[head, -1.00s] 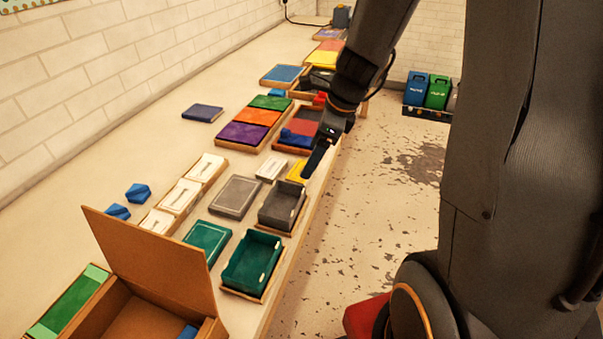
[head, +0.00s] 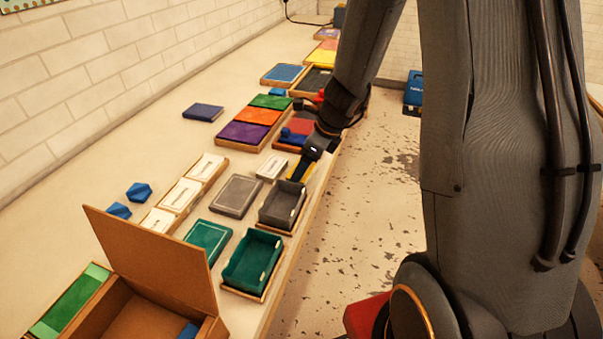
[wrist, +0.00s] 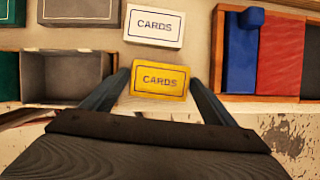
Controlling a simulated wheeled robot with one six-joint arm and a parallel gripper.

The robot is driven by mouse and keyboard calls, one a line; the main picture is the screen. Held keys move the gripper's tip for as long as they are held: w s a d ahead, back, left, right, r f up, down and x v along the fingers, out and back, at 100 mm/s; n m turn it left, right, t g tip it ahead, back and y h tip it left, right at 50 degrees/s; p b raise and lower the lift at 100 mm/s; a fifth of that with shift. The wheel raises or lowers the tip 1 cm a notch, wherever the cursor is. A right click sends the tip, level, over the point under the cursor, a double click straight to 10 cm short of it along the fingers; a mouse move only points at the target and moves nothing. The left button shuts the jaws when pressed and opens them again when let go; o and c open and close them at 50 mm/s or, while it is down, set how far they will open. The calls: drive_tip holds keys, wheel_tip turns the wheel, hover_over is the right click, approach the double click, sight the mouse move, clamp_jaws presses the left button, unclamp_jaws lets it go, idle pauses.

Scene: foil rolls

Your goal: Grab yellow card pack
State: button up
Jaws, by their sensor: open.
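The yellow card pack (wrist: 160,81), printed "CARDS", lies on the table near its front edge in the wrist view. My gripper (wrist: 158,84) is open, with one finger on each side of the pack. A thin gap shows at the right finger; whether the left finger touches the pack I cannot tell. In the head view my gripper (head: 298,170) is low over the table edge, and only a little of the yellow pack (head: 291,169) shows behind it.
A white card pack (wrist: 154,26) lies just behind the yellow one. A grey open tray (wrist: 66,78) stands close on the left. A wooden tray (wrist: 262,99) with blue and red items stands close on the right. The table's front edge is near.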

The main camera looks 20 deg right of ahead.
drive_tip(key=c, duration=0.9)
